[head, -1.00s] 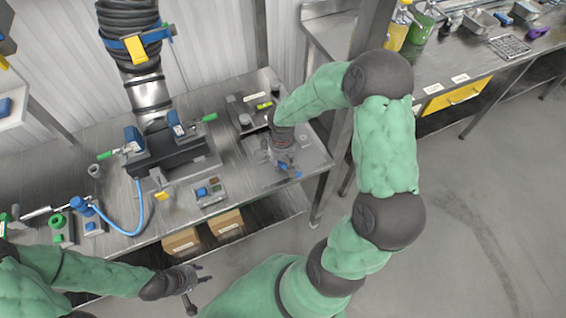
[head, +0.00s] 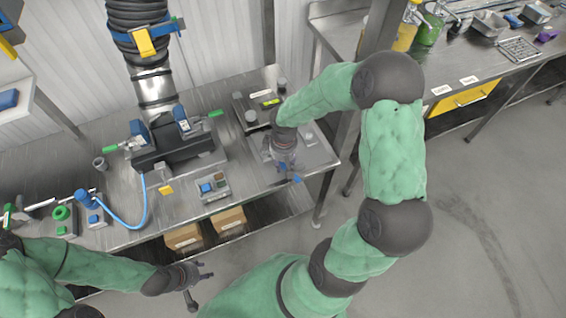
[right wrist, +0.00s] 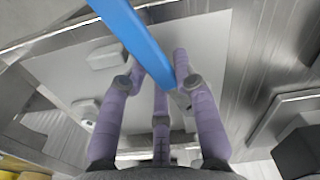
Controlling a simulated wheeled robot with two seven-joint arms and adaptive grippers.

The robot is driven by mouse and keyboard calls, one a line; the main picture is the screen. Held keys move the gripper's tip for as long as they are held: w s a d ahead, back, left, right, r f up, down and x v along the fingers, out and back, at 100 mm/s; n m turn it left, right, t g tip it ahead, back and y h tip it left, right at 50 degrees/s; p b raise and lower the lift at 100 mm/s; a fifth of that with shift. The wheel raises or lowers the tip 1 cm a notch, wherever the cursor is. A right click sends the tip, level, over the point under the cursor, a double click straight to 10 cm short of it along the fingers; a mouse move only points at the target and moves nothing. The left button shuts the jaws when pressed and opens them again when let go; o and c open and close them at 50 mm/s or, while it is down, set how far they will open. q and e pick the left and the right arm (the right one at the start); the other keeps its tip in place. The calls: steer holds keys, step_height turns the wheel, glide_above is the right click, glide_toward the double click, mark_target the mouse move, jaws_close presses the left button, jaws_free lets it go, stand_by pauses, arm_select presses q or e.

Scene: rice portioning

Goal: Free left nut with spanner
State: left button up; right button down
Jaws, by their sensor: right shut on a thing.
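My right gripper (head: 288,172) is low over the grey plate at the right end of the bench. In the right wrist view its purple fingers (right wrist: 160,88) are closed around a long blue bar (right wrist: 137,35), which looks like the spanner handle. The bar's far end is out of frame. The black fixture (head: 178,153) with two blue clamps and green handles stands left of this gripper. I cannot make out the left nut. My left gripper (head: 205,271) is empty in front of the bench, its fingers apart.
A grey box with a blue button (head: 213,188) sits in front of the fixture. A blue hose (head: 143,212) curves at the left. Cardboard boxes (head: 229,220) lie on the lower shelf. A thick black duct (head: 138,22) hangs above the fixture. The floor at right is clear.

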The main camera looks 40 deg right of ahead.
mark_target(284, 164)
steer(key=shift+s+d+r+p, duration=0.15)
steer(key=shift+r+p, duration=0.2)
steer(key=shift+r, duration=0.2)
steer(key=shift+s+r, duration=0.15)
steer(key=shift+r, duration=0.05)
steer(key=shift+w+r+p, duration=0.2)
steer(key=shift+r+p, duration=0.05)
steer(key=shift+p, duration=0.05)
stand_by(0.6)
steer(key=shift+r, duration=0.15)
steer(key=shift+r+p, duration=1.5)
steer(key=shift+r, duration=0.4)
